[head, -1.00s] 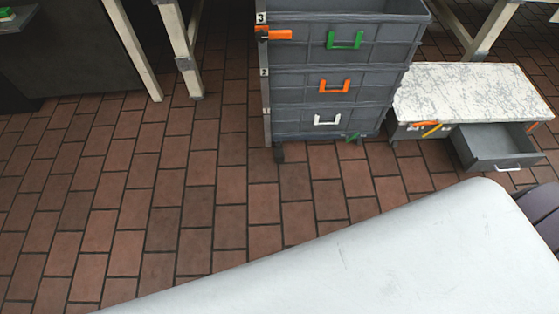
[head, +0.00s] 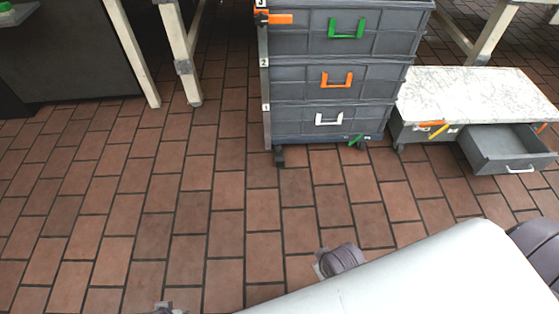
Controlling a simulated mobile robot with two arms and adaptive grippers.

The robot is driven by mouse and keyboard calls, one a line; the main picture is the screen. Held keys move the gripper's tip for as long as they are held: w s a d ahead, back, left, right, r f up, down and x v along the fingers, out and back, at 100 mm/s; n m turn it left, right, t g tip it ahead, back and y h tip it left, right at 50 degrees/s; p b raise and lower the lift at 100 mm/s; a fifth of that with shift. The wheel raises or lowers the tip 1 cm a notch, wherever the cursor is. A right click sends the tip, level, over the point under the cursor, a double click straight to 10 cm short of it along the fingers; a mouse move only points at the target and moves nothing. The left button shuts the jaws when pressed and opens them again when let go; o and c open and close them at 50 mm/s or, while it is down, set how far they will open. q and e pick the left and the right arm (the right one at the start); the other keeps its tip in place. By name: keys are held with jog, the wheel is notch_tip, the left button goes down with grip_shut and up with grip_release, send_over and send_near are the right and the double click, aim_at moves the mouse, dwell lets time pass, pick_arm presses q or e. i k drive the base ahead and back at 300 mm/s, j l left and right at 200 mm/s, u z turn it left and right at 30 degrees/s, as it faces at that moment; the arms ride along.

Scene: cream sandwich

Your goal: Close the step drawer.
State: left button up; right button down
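The step drawer (head: 508,144) is a grey drawer with a white handle (head: 521,169) on its front. It is pulled out of a low step with a white marble top (head: 475,93) at the right of the head view. The drawer stands open and its visible inside looks empty. Neither of my grippers can be made out in this view, so I cannot see where they are relative to the drawer.
A tall grey stack of bins (head: 335,80) with green, orange and white handles stands left of the step. Pale table legs (head: 133,52) stand at the back left. Brick-tiled floor (head: 150,190) is clear in front. White and purplish parts of my own body fill the lower right.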

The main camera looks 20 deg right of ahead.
aim_at(497, 148)
jog(key=i+l, duration=0.25)
jog(key=l, duration=0.15)
jog(key=z, duration=2.55)
jog(key=i+j, duration=0.05)
